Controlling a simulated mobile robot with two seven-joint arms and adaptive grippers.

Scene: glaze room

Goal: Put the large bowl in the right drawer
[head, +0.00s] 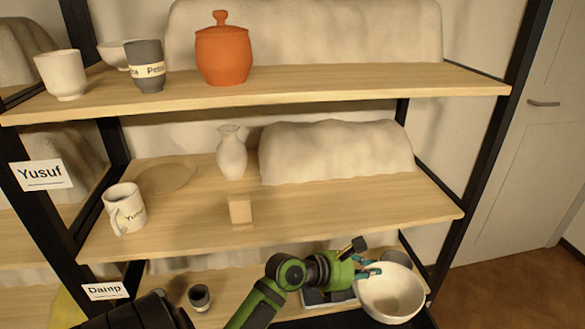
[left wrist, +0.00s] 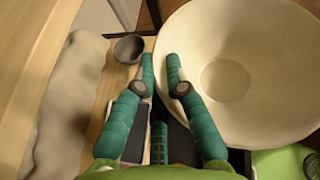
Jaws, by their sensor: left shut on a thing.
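The large bowl (head: 395,290) is cream-white and wide, in front of the right end of the lowest visible shelf in the head view. My left gripper (head: 370,268) is shut on its left rim. In the left wrist view the bowl (left wrist: 270,60) fills the upper right, with its rim between the fingertips of the gripper (left wrist: 160,62). The bowl is tilted in the head view, its inside facing the camera. I cannot make out a right drawer in either view. My right gripper is not in view.
A small grey bowl (left wrist: 128,48) stands beyond the left fingertips. A dark tray (head: 318,297) lies on the lowest shelf, partly behind my arm, with a dark cup (head: 200,297) farther left. The middle shelf (head: 330,205) is above; a black post (head: 480,150) stands right.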

